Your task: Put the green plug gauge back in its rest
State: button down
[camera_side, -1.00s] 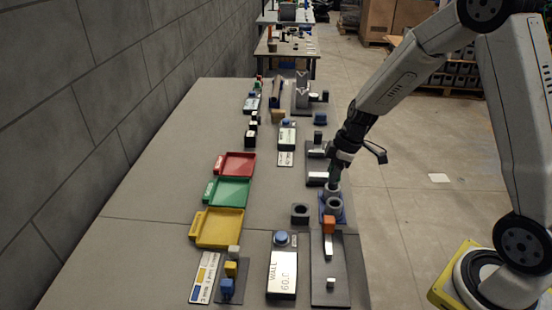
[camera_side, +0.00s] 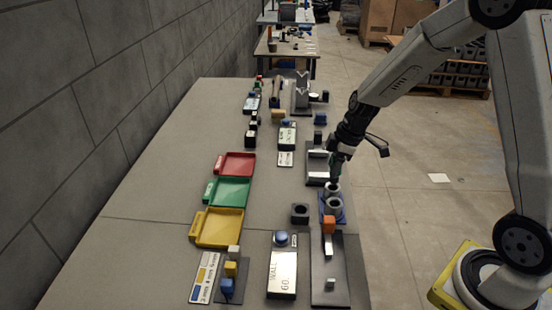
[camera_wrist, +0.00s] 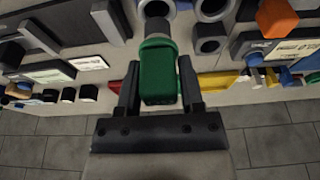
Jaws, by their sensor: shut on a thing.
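My gripper (camera_side: 336,168) is shut on the green plug gauge (camera_wrist: 158,75), holding it by its green handle between both fingers in the wrist view. The gauge's grey plug end (camera_wrist: 157,28) points away from me. A blue stand (camera_side: 346,212) carries two grey rings side by side. The gauge is close over the far ring (camera_side: 332,188), which also shows at the top of the wrist view (camera_wrist: 155,7). I cannot tell whether the plug end touches that ring. The near ring (camera_side: 334,205) is open and empty-looking.
A dark block with a hole (camera_side: 300,213) stands left of the blue stand. An orange block (camera_side: 329,224) is just in front of it. Red (camera_side: 237,164), green (camera_side: 227,191) and yellow (camera_side: 218,228) trays lie further left.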

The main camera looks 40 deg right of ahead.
jog(key=shift+a, duration=0.1)
notch_tip(320, 180, up, 3)
send_over(294, 212)
jog(key=d, duration=0.1)
jog(key=shift+s+d, duration=0.1)
jog(key=shift+d, duration=0.1)
jog(key=shift+f, duration=0.15)
dwell(0.3)
jog(key=shift+f, duration=2.35)
jog(key=shift+f, duration=2.15)
dwell(1.0)
dwell(0.3)
jog(key=shift+c, duration=0.7)
grip_release()
jog(key=shift+r, duration=0.1)
